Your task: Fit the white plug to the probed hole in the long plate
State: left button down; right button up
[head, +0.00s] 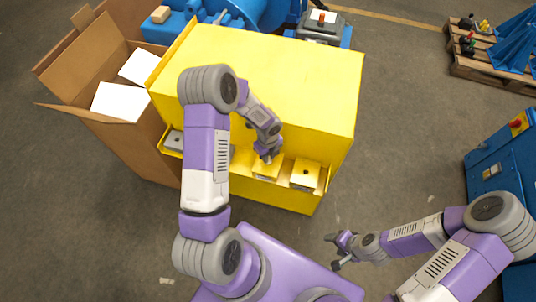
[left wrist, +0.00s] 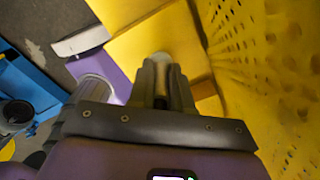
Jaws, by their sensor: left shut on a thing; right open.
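My left gripper (head: 268,157) is low at the open front of the yellow housing, over its front ledge. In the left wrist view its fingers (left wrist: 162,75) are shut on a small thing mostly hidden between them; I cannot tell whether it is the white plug. A yellow block with a small dark hole (head: 305,174) sits on the ledge to the right of the gripper. A grey block (head: 174,141) sits at the ledge's left end. Other parts behind my left arm are partly hidden. I cannot make out the long plate for certain. My right gripper (head: 340,250) is open and empty, away from the housing.
The yellow housing (head: 275,75) stands over the ledge; its perforated wall (left wrist: 265,65) is close on the right in the left wrist view. An open cardboard box (head: 85,60) stands at the left, with white sheets (head: 120,102). A blue cabinet (head: 500,150) is at the right. Floor between is clear.

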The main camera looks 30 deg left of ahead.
pick_arm(q)
jog(key=shift+f+b, duration=0.35)
jog(key=shift+f, duration=0.15)
jog(key=c, duration=1)
grip_release()
notch_tip(320, 180, up, 8)
jog(key=shift+f+p, duration=0.15)
jog(key=shift+p, duration=0.75)
